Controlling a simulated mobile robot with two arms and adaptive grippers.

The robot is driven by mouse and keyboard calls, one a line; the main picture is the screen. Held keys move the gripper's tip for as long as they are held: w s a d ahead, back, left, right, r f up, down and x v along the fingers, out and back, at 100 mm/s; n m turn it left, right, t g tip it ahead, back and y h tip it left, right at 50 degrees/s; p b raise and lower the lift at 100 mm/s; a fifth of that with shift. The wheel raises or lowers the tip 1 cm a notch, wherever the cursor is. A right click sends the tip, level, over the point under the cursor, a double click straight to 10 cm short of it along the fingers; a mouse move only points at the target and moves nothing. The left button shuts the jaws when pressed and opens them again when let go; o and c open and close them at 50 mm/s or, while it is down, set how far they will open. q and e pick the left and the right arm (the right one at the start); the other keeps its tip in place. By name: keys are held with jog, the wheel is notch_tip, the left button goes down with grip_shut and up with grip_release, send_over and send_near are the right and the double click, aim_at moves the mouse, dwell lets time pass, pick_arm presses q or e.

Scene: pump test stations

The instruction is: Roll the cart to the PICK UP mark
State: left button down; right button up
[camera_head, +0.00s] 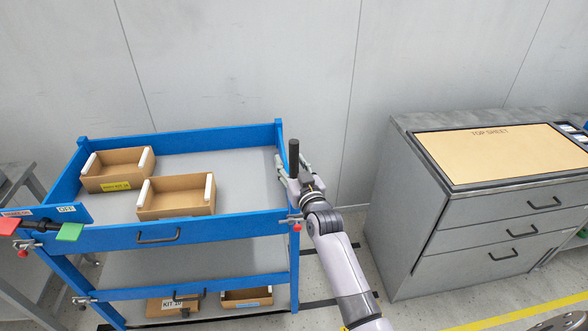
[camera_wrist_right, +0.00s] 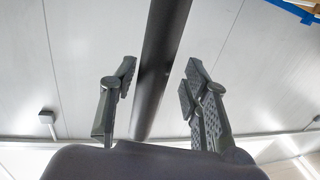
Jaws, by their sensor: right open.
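The blue cart (camera_head: 180,237) with grey shelves stands on the left in the head view, close to the wall. In the right wrist view the dark bar (camera_wrist_right: 165,60) runs between the open fingers (camera_wrist_right: 160,72), with gaps visible on both sides. My left gripper is not in view. No PICK UP lettering shows.
Two cardboard boxes (camera_head: 118,169) (camera_head: 176,197) sit on the top shelf; more lie below. A grey drawer cabinet (camera_head: 430,215) with a TOP SHEET board (camera_head: 500,153) stands right. Floor shows between cart and cabinet, with dark strips and a yellow line (camera_head: 520,314).

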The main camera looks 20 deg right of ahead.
jog(key=s, duration=1.2)
jog(key=shift+a, duration=0.25)
jog(key=shift+w, duration=0.1)
